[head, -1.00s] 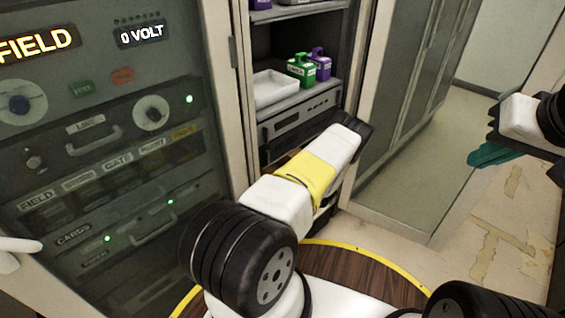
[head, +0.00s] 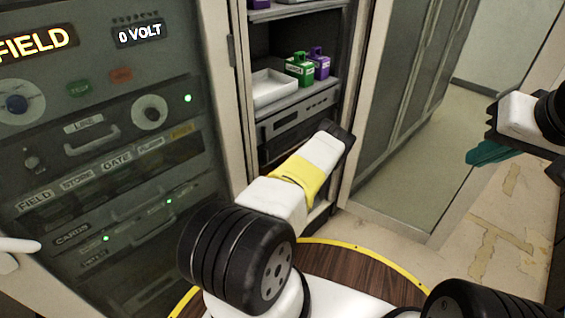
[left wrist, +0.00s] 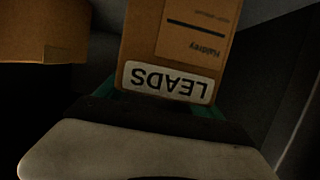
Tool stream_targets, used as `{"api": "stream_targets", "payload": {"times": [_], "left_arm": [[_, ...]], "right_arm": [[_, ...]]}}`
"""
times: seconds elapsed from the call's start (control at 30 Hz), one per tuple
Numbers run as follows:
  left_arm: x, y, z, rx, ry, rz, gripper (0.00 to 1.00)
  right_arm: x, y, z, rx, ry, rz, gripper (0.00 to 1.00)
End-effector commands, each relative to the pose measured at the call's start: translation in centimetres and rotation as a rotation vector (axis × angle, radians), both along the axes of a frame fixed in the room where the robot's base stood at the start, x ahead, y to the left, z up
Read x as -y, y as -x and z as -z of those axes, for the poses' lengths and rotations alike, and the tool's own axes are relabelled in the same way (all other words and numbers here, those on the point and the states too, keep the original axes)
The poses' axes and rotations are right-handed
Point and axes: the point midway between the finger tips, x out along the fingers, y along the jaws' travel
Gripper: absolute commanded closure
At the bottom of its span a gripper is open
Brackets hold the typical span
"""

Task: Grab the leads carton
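The leads carton (left wrist: 170,50) is brown with a white label reading LEADS, upside down in the left wrist view. It stands directly before my left gripper (left wrist: 168,100). Teal finger parts show at both lower sides of the carton, but the carton hides most of them. I cannot tell whether they grip it. In the head view my left arm reaches toward the rack, and its gripper and the carton are hidden. My right gripper (head: 490,152), with teal fingers, is at the right edge above the floor, away from the carton. Its finger gap is not clear.
Another brown box (left wrist: 40,35) is at upper left in the left wrist view. In the head view, a rack shelf holds a white tray (head: 273,87), a green container (head: 299,70) and a purple one (head: 320,64). A control panel (head: 100,150) stands left. Floor at right is clear.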

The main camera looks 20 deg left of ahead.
Motion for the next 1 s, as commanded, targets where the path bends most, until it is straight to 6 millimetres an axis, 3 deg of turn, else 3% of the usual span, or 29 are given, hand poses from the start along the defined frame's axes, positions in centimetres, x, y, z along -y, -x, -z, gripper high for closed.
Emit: {"api": "stream_targets", "payload": {"times": [0.03, 0.27, 0.63, 0.9, 1.0], "left_arm": [[0.0, 0.0, 0.0, 0.0, 0.0, 0.0, 0.53], [0.0, -0.1, -0.1, 0.002, -0.001, 0.001, 0.96], [0.0, -0.1, -0.7, 0.003, -0.002, -0.001, 0.96], [0.0, -0.1, -3.6, 0.003, -0.002, -0.001, 0.96], [1.6, 0.5, -3.6, -0.001, 0.001, 0.002, 0.96]], "right_arm": [[0.0, 0.0, 0.0, 0.0, 0.0, 0.0, 1.0], [0.0, 0.0, 0.0, 0.0, 0.0, 0.0, 1.0], [0.0, 0.0, 0.0, 0.0, 0.0, 0.0, 1.0], [0.0, 0.0, 0.0, 0.0, 0.0, 0.0, 1.0], [0.0, 0.0, 0.0, 0.0, 0.0, 0.0, 1.0]]}}
